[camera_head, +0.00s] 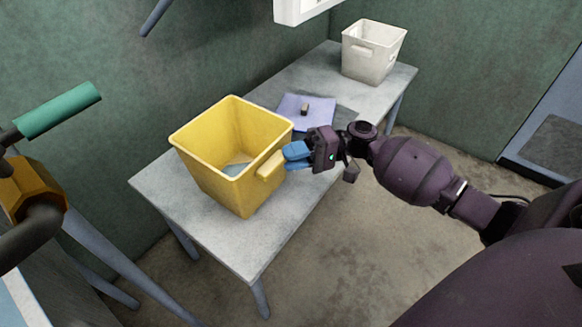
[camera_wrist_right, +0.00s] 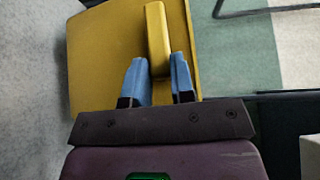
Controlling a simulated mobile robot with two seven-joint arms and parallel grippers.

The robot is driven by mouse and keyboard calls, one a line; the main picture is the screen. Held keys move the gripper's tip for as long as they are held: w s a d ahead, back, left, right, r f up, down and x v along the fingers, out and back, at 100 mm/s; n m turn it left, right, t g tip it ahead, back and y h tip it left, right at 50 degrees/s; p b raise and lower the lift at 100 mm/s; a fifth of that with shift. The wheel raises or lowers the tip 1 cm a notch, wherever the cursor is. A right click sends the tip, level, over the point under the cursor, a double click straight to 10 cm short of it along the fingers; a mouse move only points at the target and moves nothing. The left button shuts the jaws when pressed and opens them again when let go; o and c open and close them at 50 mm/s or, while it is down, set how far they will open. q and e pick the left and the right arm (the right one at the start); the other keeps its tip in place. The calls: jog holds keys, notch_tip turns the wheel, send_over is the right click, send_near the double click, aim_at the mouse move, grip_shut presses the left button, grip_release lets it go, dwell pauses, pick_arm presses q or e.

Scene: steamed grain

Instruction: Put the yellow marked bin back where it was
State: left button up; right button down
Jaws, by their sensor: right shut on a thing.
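The yellow bin (camera_head: 220,178) is upright at the near end of the grey table (camera_head: 160,200) in the head view. Something pale blue lies inside it. My right gripper (camera_head: 290,156) is shut on the handle on the bin's right side. In the right wrist view the blue fingers of my right gripper (camera_wrist_right: 160,80) stand on either side of the handle of the yellow bin (camera_wrist_right: 100,50). I cannot tell whether the bin's base touches the table. My left gripper is not in view.
A purple-blue mat (camera_head: 292,108) with a small dark block (camera_head: 305,109) lies behind the bin. A white bin (camera_head: 371,58) stands at the table's far end. A green wall runs along the table's back. A green-handled item (camera_head: 58,110) shows at the left.

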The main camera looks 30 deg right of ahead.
notch_tip(320, 180, down, 4)
jog(key=shift+r+b, duration=0.25)
jog(key=shift+b, duration=0.1)
jog(key=c, duration=1.4)
grip_release()
jog(key=shift+f, duration=0.15)
jog(key=o, duration=0.4)
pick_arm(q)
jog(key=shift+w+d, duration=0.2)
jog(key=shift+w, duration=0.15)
